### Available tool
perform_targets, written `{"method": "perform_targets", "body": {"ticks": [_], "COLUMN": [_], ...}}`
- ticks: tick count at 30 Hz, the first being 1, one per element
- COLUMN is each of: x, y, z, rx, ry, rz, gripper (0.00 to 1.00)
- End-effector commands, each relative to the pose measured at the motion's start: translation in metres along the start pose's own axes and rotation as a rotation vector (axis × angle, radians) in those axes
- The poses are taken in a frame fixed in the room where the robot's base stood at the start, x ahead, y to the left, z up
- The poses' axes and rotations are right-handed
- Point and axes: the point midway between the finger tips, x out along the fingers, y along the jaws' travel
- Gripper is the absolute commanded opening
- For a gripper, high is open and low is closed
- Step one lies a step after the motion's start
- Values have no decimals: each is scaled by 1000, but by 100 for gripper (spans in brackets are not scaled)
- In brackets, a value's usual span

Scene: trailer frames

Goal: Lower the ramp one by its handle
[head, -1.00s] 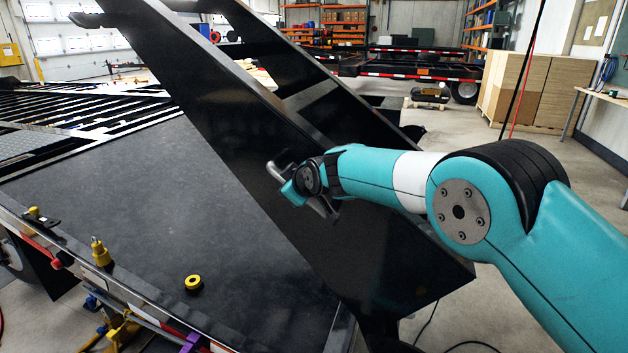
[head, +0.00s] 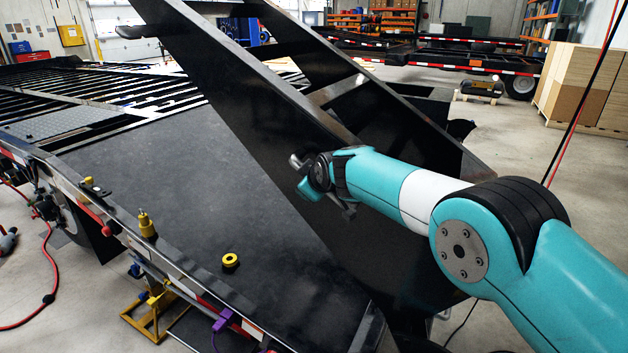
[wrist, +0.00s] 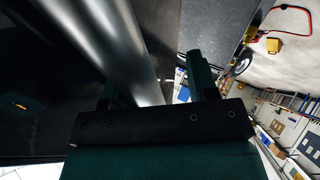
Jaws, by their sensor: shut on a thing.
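The ramp (head: 235,110) is a long black steel frame. In the head view it stands tilted, rising to the upper left above the dark trailer deck (head: 150,180). Its handle (head: 296,161) is a short grey metal bar on the ramp's near side face. In the wrist view the handle is a shiny silver tube (wrist: 115,45) running in between the two dark fingers of my gripper (wrist: 152,88). The contact itself is partly hidden.
A yellow ring (head: 230,260) and a yellow fitting (head: 147,225) are on the deck near its edge. A yellow stand (head: 150,315) is on the floor below. Stacked boxes (head: 585,85) and another trailer (head: 450,60) stand behind. Open floor lies at the right.

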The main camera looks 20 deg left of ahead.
Motion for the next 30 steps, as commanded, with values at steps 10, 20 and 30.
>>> {"method": "perform_targets", "body": {"ticks": [10, 20, 30], "x": [2, 0, -25], "y": [-3, -1, 1], "z": [3, 0, -1], "rx": [0, 2, 3], "ry": [-6, -2, 1], "rz": [-6, -1, 2], "gripper": [53, 53, 53]}}
